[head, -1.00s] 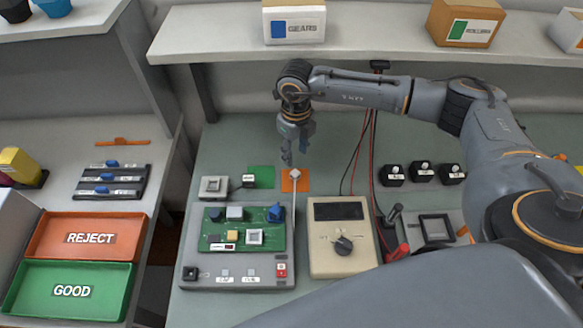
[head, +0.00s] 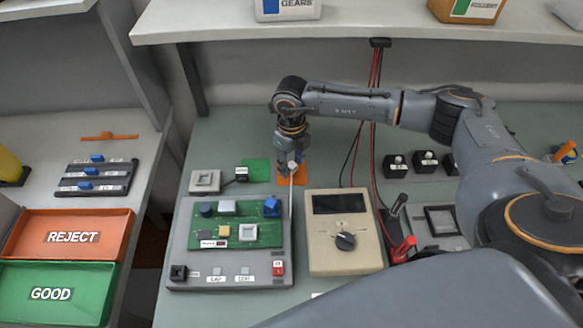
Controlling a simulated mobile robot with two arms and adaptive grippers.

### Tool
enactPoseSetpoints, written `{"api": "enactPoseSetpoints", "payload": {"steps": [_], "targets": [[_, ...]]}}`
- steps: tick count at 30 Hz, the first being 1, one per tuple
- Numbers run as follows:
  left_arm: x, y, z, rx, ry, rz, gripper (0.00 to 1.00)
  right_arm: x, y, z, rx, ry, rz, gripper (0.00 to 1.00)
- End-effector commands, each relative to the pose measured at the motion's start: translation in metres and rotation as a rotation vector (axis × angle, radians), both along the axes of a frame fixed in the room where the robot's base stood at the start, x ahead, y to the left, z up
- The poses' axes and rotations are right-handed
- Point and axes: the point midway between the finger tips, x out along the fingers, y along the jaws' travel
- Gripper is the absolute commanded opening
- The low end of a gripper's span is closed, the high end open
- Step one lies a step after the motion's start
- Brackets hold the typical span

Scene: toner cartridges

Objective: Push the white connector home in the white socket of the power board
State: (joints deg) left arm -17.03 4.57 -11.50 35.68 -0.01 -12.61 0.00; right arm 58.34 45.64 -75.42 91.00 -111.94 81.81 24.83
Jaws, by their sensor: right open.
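The white connector (head: 293,167) sits at the end of a white cable on the orange mat. My right gripper (head: 291,160) is open, pointing down right at the connector, with its fingers around or just above it; which one I cannot tell. The green power board (head: 265,238) lies on a grey fixture, nearer than the gripper. A square white part (head: 248,232) on the board looks like the white socket, and a pale block (head: 227,207) sits behind it. My left gripper is out of view.
A beige meter (head: 325,260) stands right of the fixture (head: 190,250). Black blocks (head: 395,167) and red and black probes (head: 402,248) are further right. A shelf (head: 350,25) hangs behind the arm. Red (head: 118,250) and green (head: 95,308) trays are at left.

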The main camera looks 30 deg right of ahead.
Motion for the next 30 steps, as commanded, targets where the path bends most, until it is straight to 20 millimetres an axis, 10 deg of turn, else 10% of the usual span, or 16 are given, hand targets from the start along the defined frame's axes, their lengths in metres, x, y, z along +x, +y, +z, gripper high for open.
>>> {"api": "enactPoseSetpoints", "payload": {"steps": [7,30], "targets": [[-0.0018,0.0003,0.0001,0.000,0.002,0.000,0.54,0.0000,0.0001,0.0002,0.000,0.000,0.000,0.01],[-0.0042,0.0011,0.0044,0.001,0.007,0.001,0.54,0.0000,0.0000,0.0077,0.000,0.000,0.000,0.00]]}}
